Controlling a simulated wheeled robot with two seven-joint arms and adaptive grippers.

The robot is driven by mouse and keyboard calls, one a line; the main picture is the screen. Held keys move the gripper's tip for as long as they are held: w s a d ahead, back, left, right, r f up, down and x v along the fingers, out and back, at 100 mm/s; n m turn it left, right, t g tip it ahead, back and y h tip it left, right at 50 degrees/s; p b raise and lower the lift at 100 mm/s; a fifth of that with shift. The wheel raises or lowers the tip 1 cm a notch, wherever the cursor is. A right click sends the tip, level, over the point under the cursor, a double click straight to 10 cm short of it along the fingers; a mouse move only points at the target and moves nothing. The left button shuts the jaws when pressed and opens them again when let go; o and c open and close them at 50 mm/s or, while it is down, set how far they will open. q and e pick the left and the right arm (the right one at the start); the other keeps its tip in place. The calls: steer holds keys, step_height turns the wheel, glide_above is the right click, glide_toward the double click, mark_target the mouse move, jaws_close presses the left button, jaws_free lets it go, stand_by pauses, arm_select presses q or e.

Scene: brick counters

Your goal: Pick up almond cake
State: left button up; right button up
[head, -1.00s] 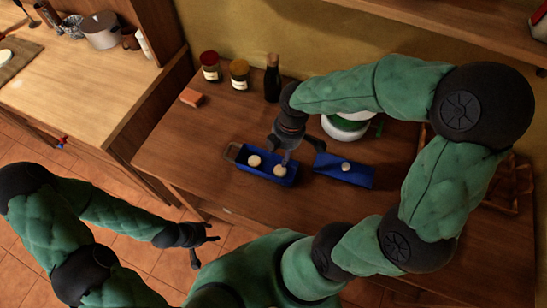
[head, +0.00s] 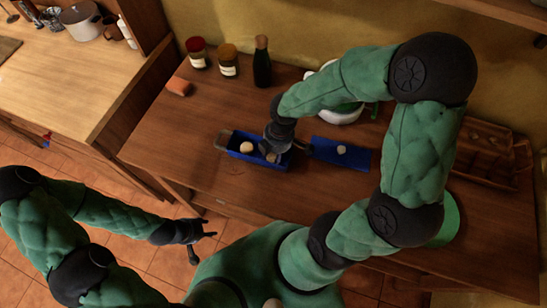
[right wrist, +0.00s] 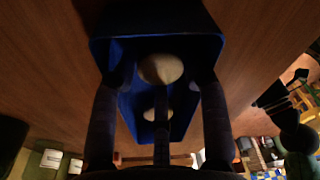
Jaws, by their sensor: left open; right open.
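Two pale round cakes lie in a dark blue box (head: 236,152) on the wooden counter. The left cake (head: 246,147) is in plain sight in the head view; the other is largely hidden by my right gripper (head: 272,153). The right wrist view shows the nearer cake (right wrist: 161,67) between the open fingers and another cake (right wrist: 155,114) deeper in the box, partly behind a finger. I cannot tell which is the almond cake. My right gripper is open, pointing down at the box's right part. My left gripper (head: 195,240) is open and empty, low over the floor.
A blue mat (head: 355,160) with a small pale piece (head: 341,149) lies right of the box. Two jars (head: 228,62), a dark bottle (head: 262,64) and an orange block (head: 179,87) stand behind. A wooden rack (head: 485,150) is at the right.

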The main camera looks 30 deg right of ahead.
steer(key=shift+s, duration=0.1)
steer(key=c, duration=0.6)
